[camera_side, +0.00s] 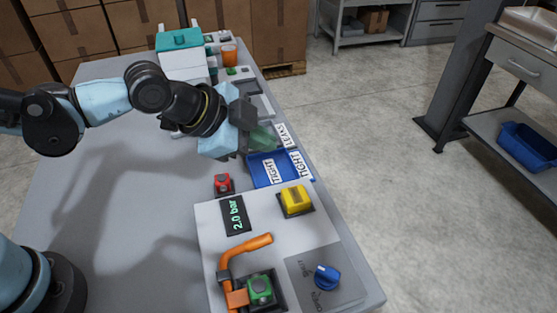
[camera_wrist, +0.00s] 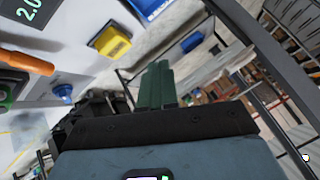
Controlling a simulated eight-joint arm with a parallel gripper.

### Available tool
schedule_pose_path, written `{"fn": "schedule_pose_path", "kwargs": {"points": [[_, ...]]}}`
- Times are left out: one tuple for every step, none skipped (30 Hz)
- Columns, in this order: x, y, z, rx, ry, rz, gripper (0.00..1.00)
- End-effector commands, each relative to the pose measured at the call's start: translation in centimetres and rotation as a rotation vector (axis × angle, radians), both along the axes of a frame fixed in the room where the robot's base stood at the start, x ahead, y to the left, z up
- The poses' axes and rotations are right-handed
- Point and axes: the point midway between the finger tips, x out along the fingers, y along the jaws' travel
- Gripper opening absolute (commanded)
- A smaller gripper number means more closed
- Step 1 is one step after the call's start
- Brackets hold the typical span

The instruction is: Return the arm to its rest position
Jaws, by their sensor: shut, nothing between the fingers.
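My gripper (camera_side: 264,138) is at the end of my pale blue arm, above the table near the blue tray. Its green fingers are shut together and empty. In the wrist view the fingers (camera_wrist: 157,86) show side by side, pointing up the picture, with nothing held between them. In the side view they are in front of the area beside the tray labels, so part of that area is hidden.
A panel (camera_side: 207,216) carries a yellow button (camera_side: 296,200), a red button (camera_side: 223,184), an orange lever (camera_side: 250,244), a green button (camera_side: 260,289), a blue knob (camera_side: 327,277) and a "2.0 bar" display (camera_side: 234,215). The blue tray (camera_side: 258,163) lies behind it. A teal-topped dispenser (camera_side: 180,40) and orange cup (camera_side: 229,54) stand farther back.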

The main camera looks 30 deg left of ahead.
Motion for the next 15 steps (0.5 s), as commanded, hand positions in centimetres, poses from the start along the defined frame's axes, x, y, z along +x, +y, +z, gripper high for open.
{"fn": "schedule_pose_path", "kwargs": {"points": [[0.0, 2.8, 0.4, -0.025, 0.029, 0.097, 0.00], [-0.1, 4.3, 0.6, -0.042, 0.048, 0.153, 0.00], [-0.4, 6.2, 0.8, -0.067, 0.073, 0.232, 0.00], [-0.6, 7.6, 1.0, -0.086, 0.090, 0.289, 0.00], [-0.9, 8.9, 1.1, -0.105, 0.107, 0.346, 0.00], [-1.4, 10.7, 1.2, -0.130, 0.129, 0.424, 0.00], [-1.8, 12.0, 1.2, -0.150, 0.143, 0.480, 0.00], [-2.2, 13.2, 1.2, -0.171, 0.157, 0.537, 0.00], [-2.8, 14.8, 1.2, -0.198, 0.176, 0.614, 0.00], [-3.3, 15.9, 1.1, -0.218, 0.189, 0.667, 0.00], [-3.8, 16.9, 1.1, -0.237, 0.199, 0.720, 0.00], [-4.5, 18.1, 1.0, -0.262, 0.212, 0.783, 0.00], [-4.9, 18.8, 0.8, -0.279, 0.222, 0.827, 0.00], [-5.4, 19.5, 0.8, -0.294, 0.230, 0.869, 0.00], [-5.9, 20.3, 0.6, -0.314, 0.238, 0.917, 0.00]]}}
